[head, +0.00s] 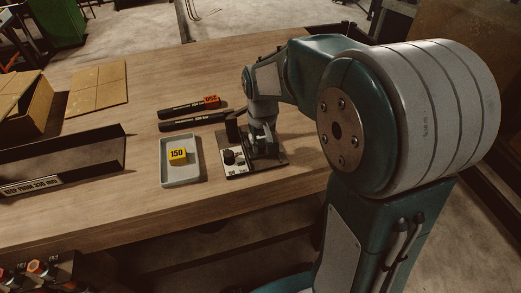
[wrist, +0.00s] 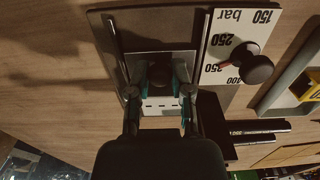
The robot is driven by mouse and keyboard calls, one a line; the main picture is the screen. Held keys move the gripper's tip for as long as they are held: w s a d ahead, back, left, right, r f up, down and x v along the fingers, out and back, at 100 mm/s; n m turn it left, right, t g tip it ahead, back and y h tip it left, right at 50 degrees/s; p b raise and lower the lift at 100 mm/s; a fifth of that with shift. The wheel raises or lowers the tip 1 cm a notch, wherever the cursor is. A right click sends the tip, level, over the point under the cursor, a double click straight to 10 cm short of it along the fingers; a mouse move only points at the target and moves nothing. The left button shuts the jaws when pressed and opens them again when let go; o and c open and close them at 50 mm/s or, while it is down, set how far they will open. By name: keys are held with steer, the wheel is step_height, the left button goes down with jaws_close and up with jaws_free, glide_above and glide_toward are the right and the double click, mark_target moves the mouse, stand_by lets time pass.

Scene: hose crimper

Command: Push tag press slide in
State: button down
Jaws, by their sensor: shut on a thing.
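The tag press (head: 269,166) is a dark plate on the workbench with a white scale strip marked in bar and a black round knob (head: 229,157). In the wrist view the press plate (wrist: 150,30) also shows, with the knob (wrist: 258,68) by the scale. My gripper (wrist: 160,92) is over the plate, its two fingers closed on either side of the press slide, a grey block (wrist: 157,76) with a dark round part. A pale slotted piece (wrist: 158,106) shows between the fingers. In the head view my gripper (head: 262,138) partly hides the slide, so its exact travel is unclear.
A grey tray (head: 163,179) left of the press holds a yellow tag (head: 178,154) marked 150. Two black hoses lie behind it, the farther with an orange tag (head: 211,101). A long dark bin (head: 85,165) and a cardboard box (head: 30,110) stand at left. Bench between is clear.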

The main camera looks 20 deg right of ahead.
steer(key=shift+w, duration=1.8)
jaws_free()
stand_by(0.4)
steer(key=shift+r, duration=0.2)
steer(key=shift+r, duration=4.35)
